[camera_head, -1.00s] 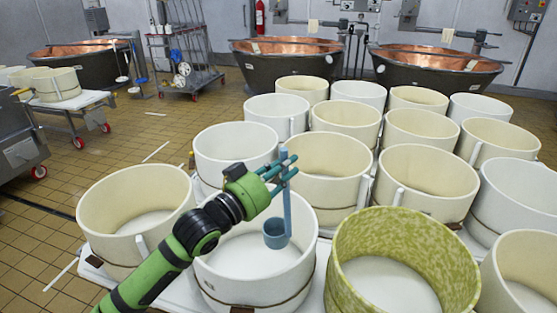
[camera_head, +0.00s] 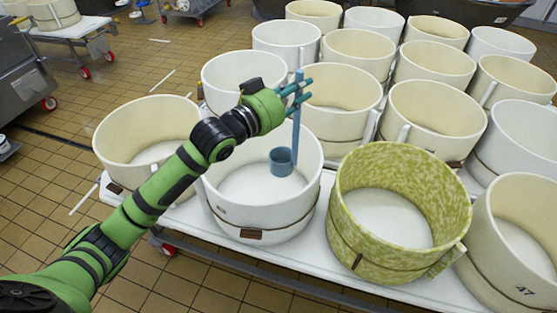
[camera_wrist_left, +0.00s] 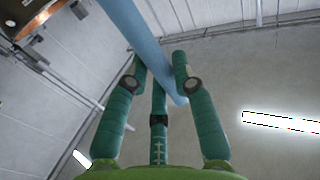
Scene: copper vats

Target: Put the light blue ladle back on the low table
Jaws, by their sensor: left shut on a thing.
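The light blue ladle (camera_head: 282,160) hangs upright from my left gripper (camera_head: 299,88), its cup down. In the head view the cup appears over the white-bottomed cream tub (camera_head: 262,222) in the front row; I cannot tell its exact height. My left gripper is shut on the ladle's handle near its top. In the left wrist view the blue handle (camera_wrist_left: 142,42) runs between the green fingers (camera_wrist_left: 160,75). The low table (camera_head: 118,200) is white and wheeled, and carries the tubs. My right gripper is not in view.
Several cream and white tubs crowd the table behind and to the right. A mottled yellow-green tub (camera_head: 358,245) stands to the right of the ladle. A white strip of the table's front edge (camera_head: 330,270) is bare. Tiled floor (camera_head: 60,175) is open at left.

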